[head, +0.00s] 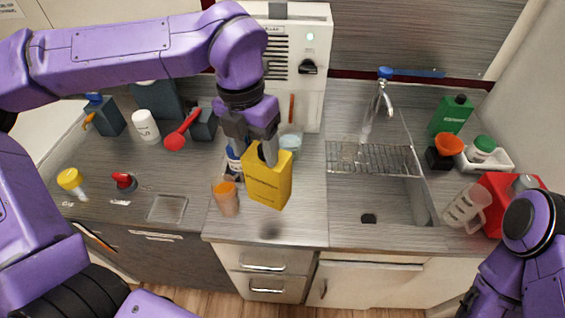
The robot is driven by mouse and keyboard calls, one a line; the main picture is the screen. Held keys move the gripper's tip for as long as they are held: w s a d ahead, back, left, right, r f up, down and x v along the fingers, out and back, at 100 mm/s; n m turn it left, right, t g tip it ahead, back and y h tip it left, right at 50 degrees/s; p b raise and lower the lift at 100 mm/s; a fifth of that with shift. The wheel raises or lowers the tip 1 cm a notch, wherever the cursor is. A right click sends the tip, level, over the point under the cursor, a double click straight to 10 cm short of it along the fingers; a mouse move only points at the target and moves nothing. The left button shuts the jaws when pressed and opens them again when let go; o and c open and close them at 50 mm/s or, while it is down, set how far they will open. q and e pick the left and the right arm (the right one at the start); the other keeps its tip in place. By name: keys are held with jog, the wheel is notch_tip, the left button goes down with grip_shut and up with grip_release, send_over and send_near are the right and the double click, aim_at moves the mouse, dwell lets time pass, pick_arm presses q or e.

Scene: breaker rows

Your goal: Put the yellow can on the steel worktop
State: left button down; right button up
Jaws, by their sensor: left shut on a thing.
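The yellow can (268,182) is a boxy, upright container with dark lettering, a little tilted, near the middle of the head view. My left gripper (264,152) comes down from above and is shut on its top. The can hangs over the steel worktop (300,222), a grey brushed surface, with a dark shadow below it, apart from the can. My right arm shows at the lower right, but its gripper is not in view.
An orange-topped jar (226,198) stands close left of the can. The sink (375,200) with a wire rack (372,158) lies to the right. A white machine (305,70) stands behind. The worktop's front strip is clear.

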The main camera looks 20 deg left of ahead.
aim_at(282, 157)
pick_arm(q)
jog(key=w+d+f, duration=0.1)
jog(key=f, duration=0.1)
jog(key=w+d+f+p, duration=0.1)
jog(key=w+f, duration=0.1)
jog(key=w+d+f, duration=0.1)
jog(key=f, duration=0.1)
jog(key=shift+w+d+p, duration=0.3)
jog(key=shift+w, duration=0.1)
jog(key=shift+f, duration=1.7)
jog(key=shift+c, duration=1)
grip_release()
jog(key=shift+f, duration=0.1)
notch_tip(282, 157, up, 12)
jog(key=b, duration=0.1)
jog(key=shift+a, duration=0.4)
